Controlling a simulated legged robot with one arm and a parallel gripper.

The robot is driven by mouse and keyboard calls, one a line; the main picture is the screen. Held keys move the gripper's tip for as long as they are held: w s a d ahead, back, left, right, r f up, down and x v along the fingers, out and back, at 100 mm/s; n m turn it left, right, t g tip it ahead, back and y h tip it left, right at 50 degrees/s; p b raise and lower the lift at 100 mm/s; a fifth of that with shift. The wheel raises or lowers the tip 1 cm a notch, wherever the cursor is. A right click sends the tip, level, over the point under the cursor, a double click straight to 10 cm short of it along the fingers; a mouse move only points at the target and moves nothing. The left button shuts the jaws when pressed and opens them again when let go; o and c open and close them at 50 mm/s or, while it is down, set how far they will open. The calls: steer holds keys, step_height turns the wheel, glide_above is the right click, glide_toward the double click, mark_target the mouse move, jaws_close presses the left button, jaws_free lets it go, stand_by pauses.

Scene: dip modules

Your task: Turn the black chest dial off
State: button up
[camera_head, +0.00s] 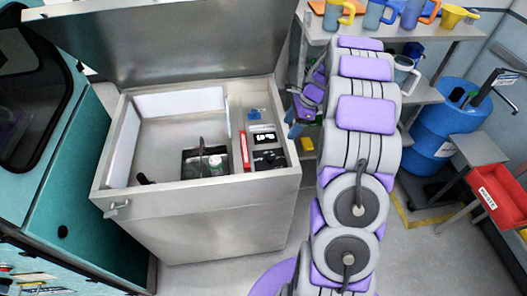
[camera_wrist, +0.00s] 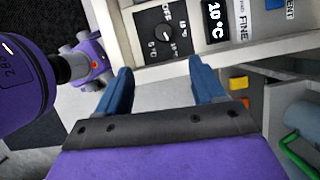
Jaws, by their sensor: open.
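The steel chest (camera_head: 200,203) stands with its lid up and its inside in view. The black dial (camera_wrist: 168,32) sits on a black plate with white markings in the wrist view; a 5°C and an OFF marking show beside it. The dial also shows at the right of the chest in the head view (camera_head: 268,160). My gripper (camera_wrist: 160,80) has its two blue fingers spread apart, with nothing between them. The fingertips are just short of the panel, apart from the dial.
A display (camera_wrist: 217,22) reading 10 °C is beside the dial. A red strip (camera_head: 244,150) and a dark basket holding a can (camera_head: 215,165) are left of the panel. Shelves with mugs (camera_head: 375,15), a blue barrel (camera_head: 440,125) and a red bin (camera_head: 497,195) stand right.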

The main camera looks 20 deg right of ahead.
mark_target(270, 156)
steer(key=b+x, duration=0.1)
steer(key=x, duration=0.5)
steer(key=b+x, duration=0.1)
steer(key=x, duration=1)
steer(key=shift+w+d+f+b, duration=0.25)
steer(key=shift+d+f+b, duration=0.05)
steer(key=shift+f+b, duration=0.1)
steer(key=shift+c, duration=0.2)
steer(key=c, duration=1)
steer(key=shift+r, duration=0.1)
